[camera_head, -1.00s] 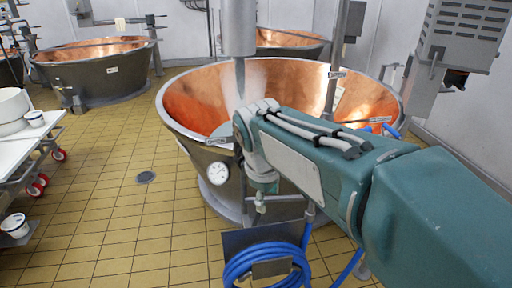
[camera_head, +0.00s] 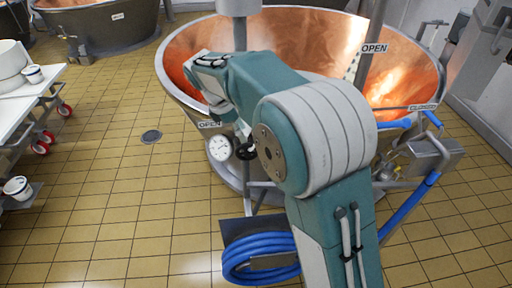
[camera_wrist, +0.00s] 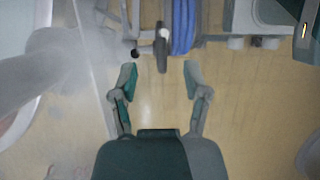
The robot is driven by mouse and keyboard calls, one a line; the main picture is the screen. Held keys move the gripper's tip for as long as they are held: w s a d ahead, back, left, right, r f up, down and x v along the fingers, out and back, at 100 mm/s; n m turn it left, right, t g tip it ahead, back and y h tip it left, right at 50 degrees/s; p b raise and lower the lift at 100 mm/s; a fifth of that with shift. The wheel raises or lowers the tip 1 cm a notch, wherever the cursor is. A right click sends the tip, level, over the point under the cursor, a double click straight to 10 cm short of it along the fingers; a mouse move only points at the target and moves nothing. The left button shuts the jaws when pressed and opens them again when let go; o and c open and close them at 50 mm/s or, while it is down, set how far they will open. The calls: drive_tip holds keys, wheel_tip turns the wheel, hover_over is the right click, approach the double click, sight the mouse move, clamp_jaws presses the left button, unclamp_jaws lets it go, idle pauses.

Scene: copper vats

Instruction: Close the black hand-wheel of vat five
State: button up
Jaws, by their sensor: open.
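A large copper-lined vat (camera_head: 188,88) stands ahead of me in the head view, with a dial and an OPEN label on its front rim. I cannot read a vat number. A black hand-wheel (camera_head: 246,152) shows below the rim beside my arm, partly hidden by it. In the wrist view a dark wheel (camera_wrist: 161,50) appears nearly edge-on, just beyond my fingertips and roughly centred between them. My gripper (camera_wrist: 161,75) is open and empty, its two fingers apart on either side of the wheel's line. In the head view my arm hides most of the gripper.
A blue hose coil (camera_head: 262,258) hangs low in front of the vat. Blue-handled pipework (camera_head: 410,125) is at its right. A white trolley (camera_head: 30,85) with red wheels stands left. Steam blurs the wrist view's left.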

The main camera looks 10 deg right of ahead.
sight(247, 149)
drive_tip(key=x, duration=0.9)
drive_tip(key=shift+f, duration=0.15)
clamp_jaws()
